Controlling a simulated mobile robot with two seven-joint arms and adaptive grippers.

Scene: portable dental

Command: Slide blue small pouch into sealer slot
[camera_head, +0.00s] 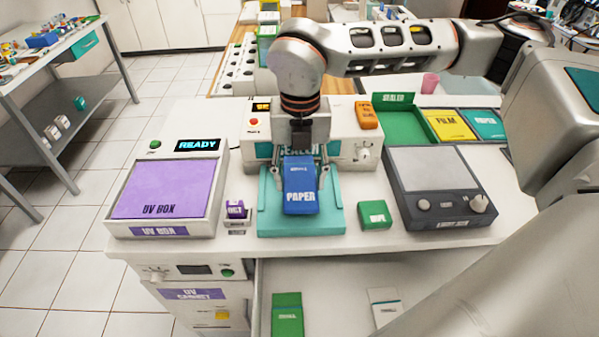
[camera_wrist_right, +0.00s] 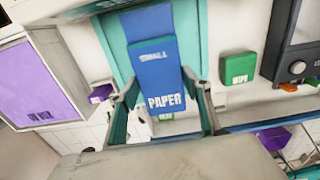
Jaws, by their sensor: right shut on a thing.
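The blue small pouch (camera_head: 300,187), marked PAPER, is in my right gripper (camera_head: 301,155), over the teal tray in front of the sealer. In the right wrist view the pouch (camera_wrist_right: 160,75) lies between the two fingers of the right gripper (camera_wrist_right: 160,110), which are shut on it. The sealer (camera_head: 339,121) is a white machine behind the tray; its front and slot are mostly hidden by my wrist and the pouch. The teal tray (camera_head: 268,222) shows around the pouch. I cannot tell whether the pouch touches the tray. My left gripper is not in view.
The purple-lidded UV box (camera_head: 170,185) stands left, with a small purple box (camera_head: 235,209) beside it. A green box (camera_head: 375,214) and a grey device (camera_head: 436,175) stand right. An orange box (camera_head: 367,114) sits on the sealer. An open drawer (camera_head: 335,295) is in front.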

